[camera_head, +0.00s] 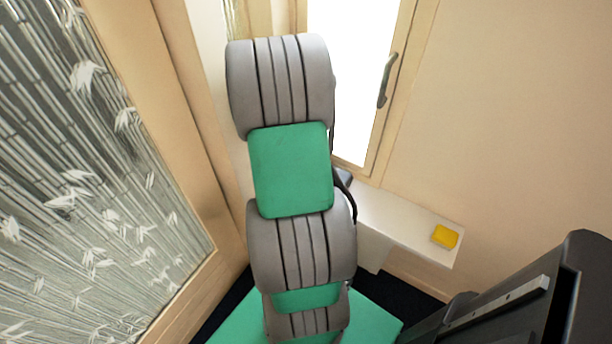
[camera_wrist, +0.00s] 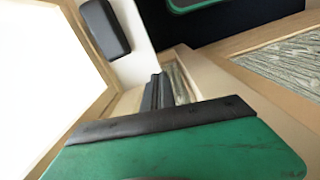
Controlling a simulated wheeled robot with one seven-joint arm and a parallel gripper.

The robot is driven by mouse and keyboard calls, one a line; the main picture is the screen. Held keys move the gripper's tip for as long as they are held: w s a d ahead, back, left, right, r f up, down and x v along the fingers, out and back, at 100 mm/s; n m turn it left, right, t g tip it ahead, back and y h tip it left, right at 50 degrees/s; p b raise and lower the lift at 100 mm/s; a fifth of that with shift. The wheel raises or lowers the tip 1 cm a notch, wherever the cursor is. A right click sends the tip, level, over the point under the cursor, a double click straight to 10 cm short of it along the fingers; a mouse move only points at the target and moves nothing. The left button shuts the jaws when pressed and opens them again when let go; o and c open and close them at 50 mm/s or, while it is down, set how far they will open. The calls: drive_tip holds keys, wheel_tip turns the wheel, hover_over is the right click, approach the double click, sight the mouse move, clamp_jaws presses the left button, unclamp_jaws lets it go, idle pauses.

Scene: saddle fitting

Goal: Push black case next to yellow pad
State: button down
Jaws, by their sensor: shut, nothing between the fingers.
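The yellow pad (camera_head: 445,236) lies near the right end of a white shelf (camera_head: 400,222) in the head view. The pad does not show in the wrist view. The black case (camera_wrist: 104,28) is a dark, rounded block on the white surface at the upper left of the wrist view. A dark piece (camera_head: 345,178) at the shelf's far left end in the head view may be the case, mostly hidden by my arm. My gripper (camera_wrist: 158,80) shows dark, closed fingers in the wrist view, apart from the case and to its lower right in the picture. My arm hides it in the head view.
A bright window with a handle (camera_head: 386,80) stands behind the shelf. A bamboo-patterned panel (camera_head: 80,190) is at left. The shelf between its left end and the pad looks clear. A black piece of equipment (camera_head: 560,300) fills the lower right.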

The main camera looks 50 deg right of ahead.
drive_tip(key=s+d+f+n+b, duration=0.1)
drive_tip(key=s+d+f+n, duration=0.1)
drive_tip(key=d+f, duration=0.65)
drive_tip(key=f, duration=0.5)
drive_tip(key=d+f+b, duration=0.1)
drive_tip(key=f, duration=0.2)
